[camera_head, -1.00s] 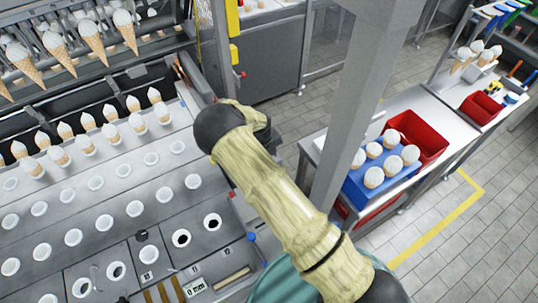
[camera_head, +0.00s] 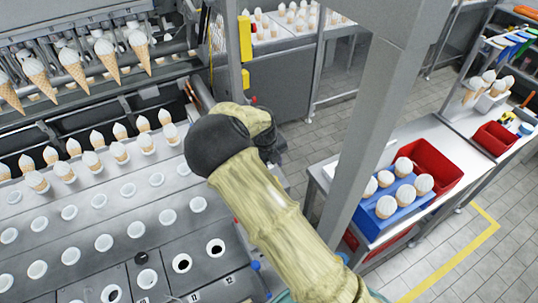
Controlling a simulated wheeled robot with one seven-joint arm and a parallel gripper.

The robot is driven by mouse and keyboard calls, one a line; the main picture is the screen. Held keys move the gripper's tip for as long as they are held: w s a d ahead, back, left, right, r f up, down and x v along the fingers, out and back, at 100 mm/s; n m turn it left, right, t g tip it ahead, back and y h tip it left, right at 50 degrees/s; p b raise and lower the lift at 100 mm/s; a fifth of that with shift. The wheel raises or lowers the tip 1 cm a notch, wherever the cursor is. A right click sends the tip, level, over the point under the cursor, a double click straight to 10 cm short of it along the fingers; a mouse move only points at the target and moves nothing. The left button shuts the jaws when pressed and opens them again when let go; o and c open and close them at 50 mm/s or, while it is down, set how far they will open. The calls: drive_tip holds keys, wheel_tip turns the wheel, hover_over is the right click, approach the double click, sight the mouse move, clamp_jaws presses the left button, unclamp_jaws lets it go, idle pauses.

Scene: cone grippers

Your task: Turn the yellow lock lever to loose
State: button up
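I cannot make out a part that is clearly the yellow lock lever. A tall yellow part (camera_head: 245,38) and a small yellow block (camera_head: 245,79) sit on the upright at the right end of the cone machine. I cannot tell whether either belongs to the lock. My sleeved arm crosses the middle of the view, with its dark joint in front of the machine's right end.
The cone machine (camera_head: 100,212) with rows of holders fills the left. A grey post (camera_head: 365,130) stands right of my arm. Behind it a bench holds a blue tray (camera_head: 408,208) of cones and a red bin (camera_head: 437,172). Tiled floor (camera_head: 480,180) is open at the right.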

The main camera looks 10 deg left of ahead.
wheel_tip(320, 180, up, 7)
drive_tip(key=a+b, duration=0.1)
drive_tip(key=shift+s+f, duration=0.15)
drive_tip(key=shift+s, duration=0.25)
